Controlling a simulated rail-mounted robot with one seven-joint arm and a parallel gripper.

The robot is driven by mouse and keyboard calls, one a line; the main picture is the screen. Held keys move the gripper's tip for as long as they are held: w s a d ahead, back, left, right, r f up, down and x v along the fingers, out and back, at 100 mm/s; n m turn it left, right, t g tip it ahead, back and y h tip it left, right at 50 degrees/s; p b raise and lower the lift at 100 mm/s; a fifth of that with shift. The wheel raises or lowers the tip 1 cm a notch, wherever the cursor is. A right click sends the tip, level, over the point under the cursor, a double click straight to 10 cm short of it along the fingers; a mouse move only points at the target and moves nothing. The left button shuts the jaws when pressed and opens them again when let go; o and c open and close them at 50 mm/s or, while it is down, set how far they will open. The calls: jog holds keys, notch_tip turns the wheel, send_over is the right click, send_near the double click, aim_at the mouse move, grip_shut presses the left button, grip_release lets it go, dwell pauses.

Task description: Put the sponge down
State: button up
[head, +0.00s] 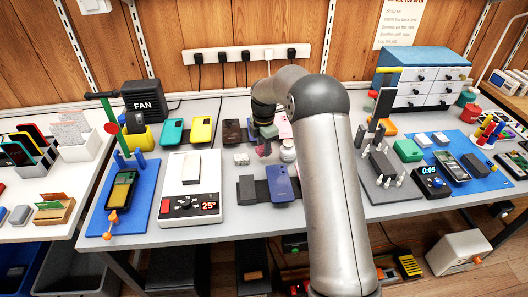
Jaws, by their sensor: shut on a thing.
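My gripper (265,142) hangs over the back middle of the grey table (230,230), partly behind my arm's wrist. It is shut on a small block, which I take to be the sponge (264,151). The block looks dull pink and is small and partly hidden in the head view. A small green part shows just above it. I cannot tell whether the sponge touches the table. A small white round jar (287,151) stands just right of the sponge.
A blue phone (283,184) lies in front of the gripper, with a dark block (246,189) to its left. A heating plate (190,188) stands at left. The table's front middle is clear.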

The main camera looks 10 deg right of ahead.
jog(key=shift+w+f, duration=0.15)
jog(key=shift+f, duration=1.6)
jog(key=shift+f, duration=0.15)
jog(key=o, duration=0.9)
